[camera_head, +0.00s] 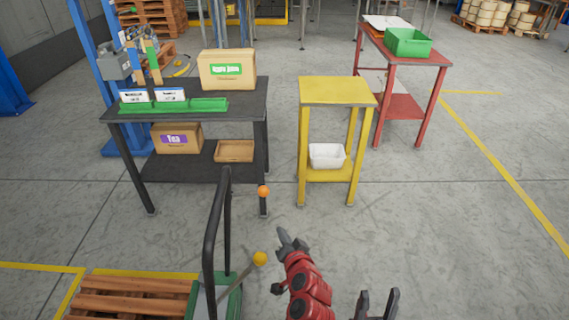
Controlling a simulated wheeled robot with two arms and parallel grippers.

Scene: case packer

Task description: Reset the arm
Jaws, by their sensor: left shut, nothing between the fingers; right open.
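My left gripper (290,241) is at the end of the red arm at the lower middle. It is shut and empty, pointing away over the bare floor in front of the yellow table. My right gripper (378,302) is at the bottom edge, right of the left arm. Its two dark fingers stand apart, with nothing seen between them. Most of the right arm is out of the picture.
Further off are a dark table (250,98) with boxes, a yellow table (337,91) and a red table (401,104) with a green bin (407,43). The floor at right is clear.

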